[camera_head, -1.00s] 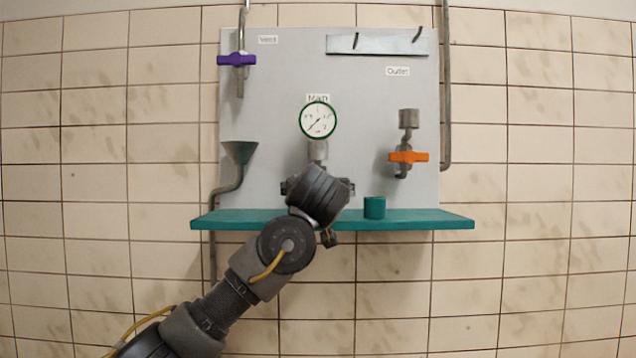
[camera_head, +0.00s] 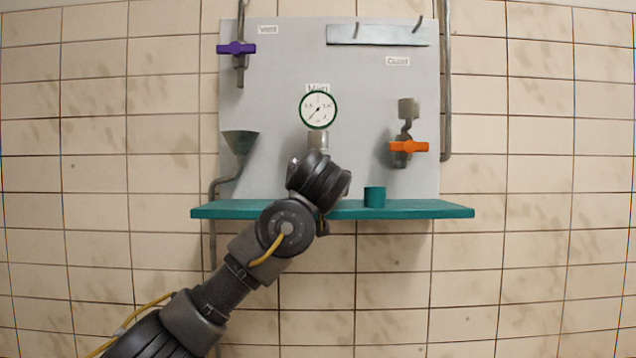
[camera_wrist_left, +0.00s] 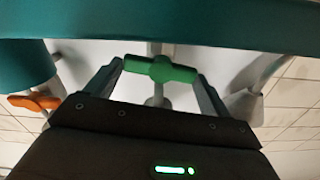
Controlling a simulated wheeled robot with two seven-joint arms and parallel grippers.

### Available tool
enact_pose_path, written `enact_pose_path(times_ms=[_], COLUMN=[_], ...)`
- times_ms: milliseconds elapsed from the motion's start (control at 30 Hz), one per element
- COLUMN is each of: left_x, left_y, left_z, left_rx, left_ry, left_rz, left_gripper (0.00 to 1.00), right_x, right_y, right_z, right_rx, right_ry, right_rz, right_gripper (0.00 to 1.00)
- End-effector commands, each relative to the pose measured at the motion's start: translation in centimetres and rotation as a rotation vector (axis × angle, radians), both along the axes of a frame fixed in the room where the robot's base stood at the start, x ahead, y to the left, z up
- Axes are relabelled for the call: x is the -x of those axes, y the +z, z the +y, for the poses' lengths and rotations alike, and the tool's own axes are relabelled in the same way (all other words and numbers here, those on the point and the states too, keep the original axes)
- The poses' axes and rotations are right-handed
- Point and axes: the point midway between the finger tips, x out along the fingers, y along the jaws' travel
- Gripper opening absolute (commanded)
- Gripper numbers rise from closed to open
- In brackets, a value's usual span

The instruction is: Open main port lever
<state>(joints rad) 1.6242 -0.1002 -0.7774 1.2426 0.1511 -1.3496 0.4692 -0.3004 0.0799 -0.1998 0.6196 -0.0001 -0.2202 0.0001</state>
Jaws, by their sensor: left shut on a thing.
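The main port lever is a green T-shaped handle (camera_wrist_left: 160,69), seen in the left wrist view. It lies crosswise between the two fingers of my left gripper (camera_wrist_left: 160,76), which is shut on it with a finger at each end. In the head view my wrist covers the lever and the fingers, below the round Main gauge (camera_head: 318,110) and its grey pipe fitting (camera_head: 318,141). My right gripper is in neither view.
A teal shelf (camera_head: 430,209) runs close under my wrist, with a teal cup (camera_head: 375,197) on it. An orange Outlet lever (camera_head: 408,147) is at right.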

Motion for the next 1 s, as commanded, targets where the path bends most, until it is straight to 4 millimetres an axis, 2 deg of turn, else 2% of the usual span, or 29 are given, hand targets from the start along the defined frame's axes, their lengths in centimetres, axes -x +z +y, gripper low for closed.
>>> enact_pose_path(times_ms=[100, 500, 1000], left_x=[0.1, 0.1, 0.0], left_y=[-0.1, 0.0, 0.1], left_z=[-0.1, -0.2, -0.3], left_rx=[-0.088, -0.353, -0.457], left_ry=[-0.002, -0.002, -0.002], left_rz=[-0.004, -0.005, -0.004], left_gripper=[0.59, 0.59, 0.59], right_x=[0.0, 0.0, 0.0], right_y=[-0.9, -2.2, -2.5], right_z=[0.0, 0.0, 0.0], right_rx=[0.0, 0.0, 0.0], right_ry=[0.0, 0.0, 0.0], right_rz=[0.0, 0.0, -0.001], right_gripper=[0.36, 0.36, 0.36])
